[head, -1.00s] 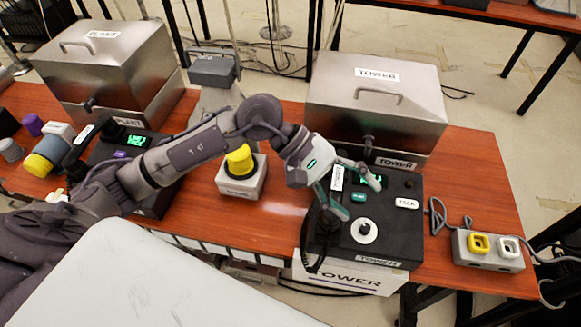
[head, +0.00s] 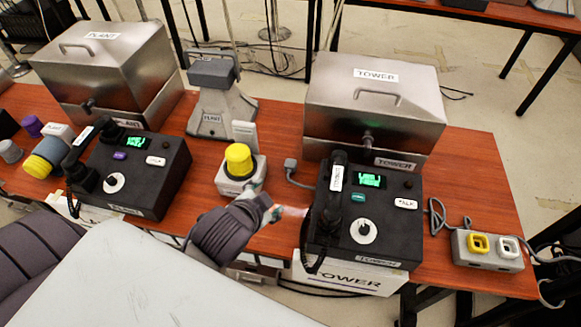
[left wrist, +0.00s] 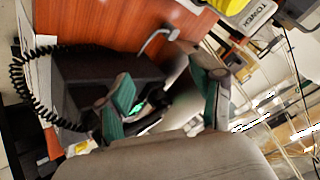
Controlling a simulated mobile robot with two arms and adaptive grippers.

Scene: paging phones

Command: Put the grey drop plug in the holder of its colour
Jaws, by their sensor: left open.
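A small grey plug (head: 291,165) with a grey lead lies on the table between the yellow-topped unit and the tower phone. A grey hooked shape in the left wrist view (left wrist: 160,42) looks like the same plug and lead. My left gripper (head: 268,208) is low at the table's front edge, left of the tower phone. In its wrist view the gripper (left wrist: 166,102) is open, with nothing between the fingers. My right gripper is out of view.
The tower phone (head: 365,215) with its black handset stands right of my left gripper. The yellow-topped unit (head: 240,165) is just behind my wrist. The plant phone (head: 140,172) is further left. Metal cases (head: 372,105) stand at the back.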

